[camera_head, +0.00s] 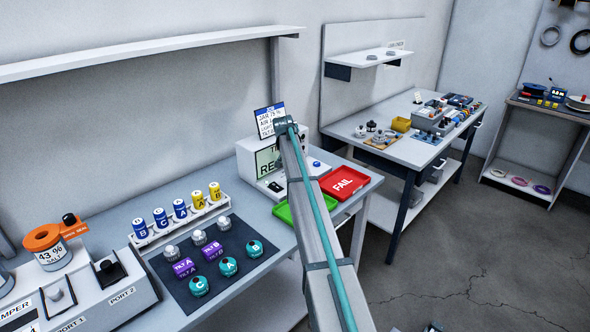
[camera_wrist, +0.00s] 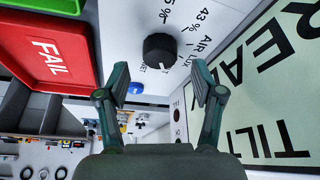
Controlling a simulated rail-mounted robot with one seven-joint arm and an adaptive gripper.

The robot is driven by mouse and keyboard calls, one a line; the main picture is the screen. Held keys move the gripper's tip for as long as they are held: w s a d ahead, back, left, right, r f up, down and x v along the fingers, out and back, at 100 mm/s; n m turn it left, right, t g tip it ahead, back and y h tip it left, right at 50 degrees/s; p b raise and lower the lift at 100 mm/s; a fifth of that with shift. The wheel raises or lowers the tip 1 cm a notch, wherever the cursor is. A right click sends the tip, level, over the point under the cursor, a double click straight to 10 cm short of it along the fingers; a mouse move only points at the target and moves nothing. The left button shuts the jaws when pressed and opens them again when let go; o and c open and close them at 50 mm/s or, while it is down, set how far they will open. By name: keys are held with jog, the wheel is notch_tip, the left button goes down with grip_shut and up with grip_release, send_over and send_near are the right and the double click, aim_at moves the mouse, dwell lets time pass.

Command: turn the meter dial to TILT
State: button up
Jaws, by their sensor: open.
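The black meter dial (camera_wrist: 160,47) stands on the meter's white face in the wrist view. Labels around it include 43 %, AIR and LUX; a TILT label by the dial is not legible. My gripper (camera_wrist: 160,82) is open, its fingers apart on either side below the dial in the picture, holding nothing. I cannot tell whether a finger touches it. The meter's screen (camera_wrist: 275,85) reads TILT and READY, upside down in this view. In the head view the white meter (camera_head: 246,160) stands at the bench's back, and my arm hides its dial and my gripper.
A blue button (camera_wrist: 136,88) is close by the dial. The red FAIL tray (camera_head: 344,183) and a green tray (camera_head: 284,213) lie before the meter. A card (camera_head: 268,118) stands behind it. Sensors sit on a dark mat (camera_head: 215,280) to the left.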

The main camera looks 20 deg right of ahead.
jog(key=v, duration=0.9)
jog(key=shift+f, duration=0.15)
